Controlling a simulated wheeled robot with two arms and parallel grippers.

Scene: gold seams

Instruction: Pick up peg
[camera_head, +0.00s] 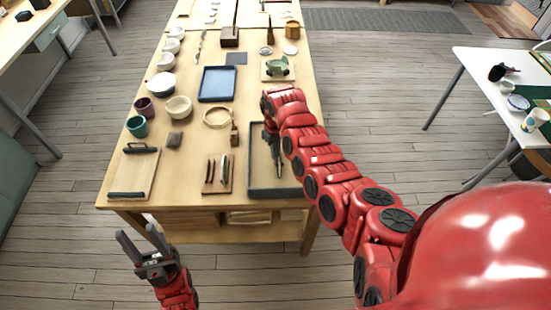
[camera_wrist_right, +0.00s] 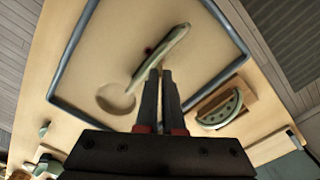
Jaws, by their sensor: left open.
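A slender, pale grey-green piece (camera_wrist_right: 165,50), which may be the peg, lies at a slant over the tray in the right wrist view. Its lower end is beside a pale round patch (camera_wrist_right: 115,98). My right gripper (camera_wrist_right: 162,75) has its two fingers close together, with their tips at the slender piece; I cannot tell whether they grip it. In the head view my right gripper (camera_head: 272,145) points down over the dark-rimmed tray (camera_head: 253,165), and the arm hides part of it. My left gripper (camera_head: 143,238) is open and empty in front of the table, below its front edge.
Bowls, a blue tray (camera_head: 217,84) and a green piece on a wooden stand (camera_head: 278,67) are further back. A white table (camera_head: 485,75) stands at right.

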